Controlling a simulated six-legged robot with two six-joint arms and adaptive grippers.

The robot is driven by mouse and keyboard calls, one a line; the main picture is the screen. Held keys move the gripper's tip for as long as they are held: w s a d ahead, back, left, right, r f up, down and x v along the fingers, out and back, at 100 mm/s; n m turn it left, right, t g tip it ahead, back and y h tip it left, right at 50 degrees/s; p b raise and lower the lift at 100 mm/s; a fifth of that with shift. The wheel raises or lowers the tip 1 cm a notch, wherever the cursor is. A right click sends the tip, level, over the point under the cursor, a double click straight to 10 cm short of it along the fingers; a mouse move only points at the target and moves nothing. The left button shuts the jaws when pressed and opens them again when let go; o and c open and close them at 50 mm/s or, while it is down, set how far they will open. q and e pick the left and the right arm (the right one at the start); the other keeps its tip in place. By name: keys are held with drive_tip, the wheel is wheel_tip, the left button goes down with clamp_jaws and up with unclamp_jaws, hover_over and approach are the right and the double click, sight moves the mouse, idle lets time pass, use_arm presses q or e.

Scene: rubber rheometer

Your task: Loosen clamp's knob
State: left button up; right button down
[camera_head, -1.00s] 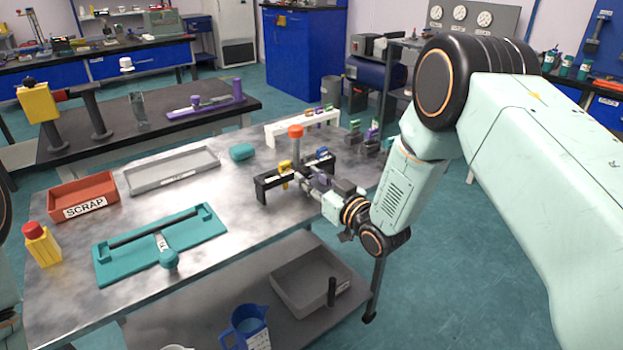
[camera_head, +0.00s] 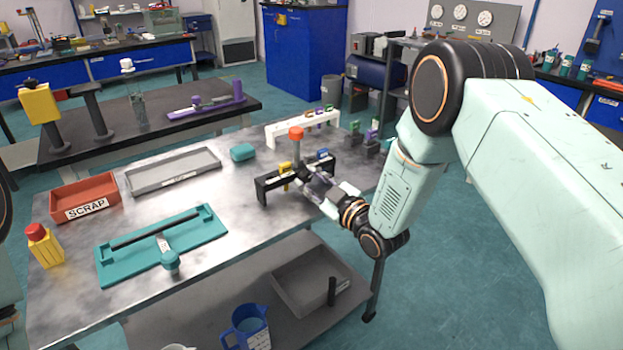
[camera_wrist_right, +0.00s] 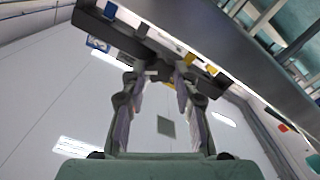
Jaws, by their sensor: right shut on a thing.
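The clamp is a black frame (camera_head: 264,190) with a grey post (camera_head: 297,147) topped by a red cap (camera_head: 296,133), near the right end of the metal bench. Yellow and blue pieces show on it. My right gripper (camera_head: 306,176) is at its near side, with its fingers shut on a small dark part that looks like the clamp's knob; the fingers mostly hide it. In the right wrist view, the fingertips (camera_wrist_right: 159,74) meet at this part, beside the black frame (camera_wrist_right: 121,38). My left gripper is out of view.
A white rack (camera_head: 275,134) with coloured pieces stands behind the clamp.

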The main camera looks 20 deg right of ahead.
drive_tip(key=n, duration=0.6)
drive_tip(key=shift+a+n+p, duration=0.1)
drive_tip(key=shift+n+p, duration=0.2)
drive_tip(key=shift+p, duration=0.1)
drive_tip(key=n, duration=0.5)
drive_tip(key=shift+f, duration=0.15)
drive_tip(key=shift+n, duration=0.3)
drive_tip(key=c, duration=1)
unclamp_jaws()
drive_tip(key=shift+s, duration=0.1)
drive_tip(key=v, duration=1.2)
